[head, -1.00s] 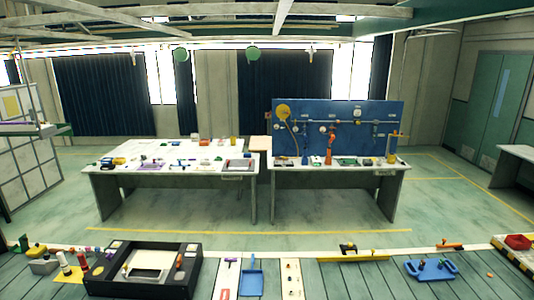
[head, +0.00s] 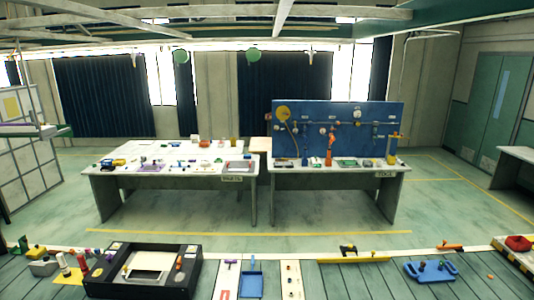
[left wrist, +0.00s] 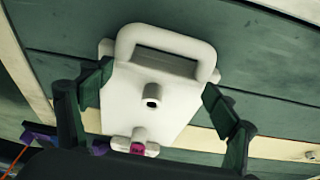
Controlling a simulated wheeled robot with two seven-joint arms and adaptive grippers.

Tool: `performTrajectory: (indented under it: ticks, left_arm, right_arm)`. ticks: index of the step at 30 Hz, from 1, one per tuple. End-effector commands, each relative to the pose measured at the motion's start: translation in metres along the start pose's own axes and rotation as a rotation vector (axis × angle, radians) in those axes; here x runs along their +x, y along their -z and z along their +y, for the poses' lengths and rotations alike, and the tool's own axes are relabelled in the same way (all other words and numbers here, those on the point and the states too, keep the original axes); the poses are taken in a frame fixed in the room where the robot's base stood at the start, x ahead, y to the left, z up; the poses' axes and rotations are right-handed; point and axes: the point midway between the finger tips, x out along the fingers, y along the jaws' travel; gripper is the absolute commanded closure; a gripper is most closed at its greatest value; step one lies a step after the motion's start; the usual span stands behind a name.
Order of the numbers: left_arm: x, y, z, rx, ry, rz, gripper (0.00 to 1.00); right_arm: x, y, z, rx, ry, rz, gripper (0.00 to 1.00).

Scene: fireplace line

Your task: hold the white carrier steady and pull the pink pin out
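The white carrier (left wrist: 158,90) fills the middle of the left wrist view, with a loop handle at its top end and a round, dark-centred boss on its face. The pink pin (left wrist: 138,149) shows at its lower end, small and partly hidden by the dark gripper body. My left gripper (left wrist: 158,100) is open, with one dark green finger on each side of the carrier. The left finger looks close to the carrier's edge; I cannot tell whether it touches. A gap shows at the right finger. I cannot pick out the carrier in the head view. My right gripper is in neither view.
A black tray (head: 98,278) stands on the near bench at left. A blue dustpan-like piece (head: 251,284), a yellow bar (head: 350,257) and a blue handled plate (head: 430,271) lie to its right. Two work tables (head: 175,176) stand across an open floor.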

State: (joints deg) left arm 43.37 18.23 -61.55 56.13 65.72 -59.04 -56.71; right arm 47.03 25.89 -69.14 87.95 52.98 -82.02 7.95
Motion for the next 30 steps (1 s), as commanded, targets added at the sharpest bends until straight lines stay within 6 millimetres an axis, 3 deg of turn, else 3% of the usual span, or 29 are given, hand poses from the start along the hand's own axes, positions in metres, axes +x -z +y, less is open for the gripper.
performTrajectory:
  ticks: [8, 20, 26, 30]
  left_arm:
    - [0.0, 0.0, 0.0, 0.0, 0.0, 0.0, 0.0]
    - [-0.005, 0.0, 0.0, 0.001, 0.0, 0.001, 0.0]
    - [-0.033, -0.001, 0.0, 0.001, 0.002, 0.0, 0.0]
    - [-0.063, -0.001, -0.001, 0.002, 0.003, 0.001, 0.0]
  right_arm:
    - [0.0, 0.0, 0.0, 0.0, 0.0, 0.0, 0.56]
    - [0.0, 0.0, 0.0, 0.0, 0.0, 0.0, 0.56]
    - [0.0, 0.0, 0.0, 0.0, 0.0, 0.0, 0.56]
    - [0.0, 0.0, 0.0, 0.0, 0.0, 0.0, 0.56]
